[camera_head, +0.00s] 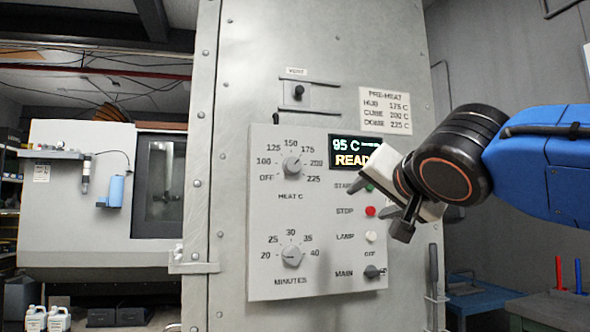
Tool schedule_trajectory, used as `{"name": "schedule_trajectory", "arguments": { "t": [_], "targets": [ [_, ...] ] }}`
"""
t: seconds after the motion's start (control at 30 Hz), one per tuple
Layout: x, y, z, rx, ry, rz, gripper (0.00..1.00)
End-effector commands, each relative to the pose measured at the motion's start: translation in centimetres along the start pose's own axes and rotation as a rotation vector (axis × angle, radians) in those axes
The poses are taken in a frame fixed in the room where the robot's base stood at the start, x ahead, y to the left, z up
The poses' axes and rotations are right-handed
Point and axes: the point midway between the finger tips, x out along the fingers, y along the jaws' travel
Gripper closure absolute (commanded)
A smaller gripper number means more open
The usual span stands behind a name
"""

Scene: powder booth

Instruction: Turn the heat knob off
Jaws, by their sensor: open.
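The heat knob (292,166) is a round grey dial at the upper left of the light grey control panel (263,235). Its scale runs from OFF at the lower left to 225 at the lower right. The knob appears turned toward the upper right, but I cannot read its exact setting. My gripper (383,207) is open and empty in front of the panel's right side, right of and lower than the knob. It does not touch the knob. It partly hides the display and the start button.
The display (350,152) reads 95 C and READY, partly covered. A minutes knob (291,256), red stop button (370,211), lamp button (371,236) and main switch (373,272) share the panel. A vent slider (298,92) sits above. Space before the heat knob is clear.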

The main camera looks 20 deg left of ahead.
Motion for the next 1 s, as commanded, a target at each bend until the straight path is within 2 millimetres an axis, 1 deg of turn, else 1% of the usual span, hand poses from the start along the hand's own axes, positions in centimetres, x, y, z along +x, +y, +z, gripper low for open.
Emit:
{"name": "schedule_trajectory", "arguments": {
  "t": [0.03, 0.1, 0.2, 0.3, 0.43, 0.57, 1.0],
  "targets": [
    [0.1, -3.1, -0.1, 0.026, 0.003, -0.052, 0.47],
    [-0.1, -6.5, -0.3, 0.067, 0.01, -0.112, 0.47],
    [-0.4, -10.2, -0.5, 0.113, 0.013, -0.179, 0.47],
    [-0.8, -12.4, -0.6, 0.143, 0.013, -0.218, 0.47],
    [-0.6, -13.4, -0.6, 0.157, 0.013, -0.235, 0.47],
    [0.5, -13.7, -0.7, 0.157, 0.014, -0.236, 0.47],
    [7.7, -15.2, -0.9, 0.156, 0.014, -0.232, 0.47]
  ]
}}
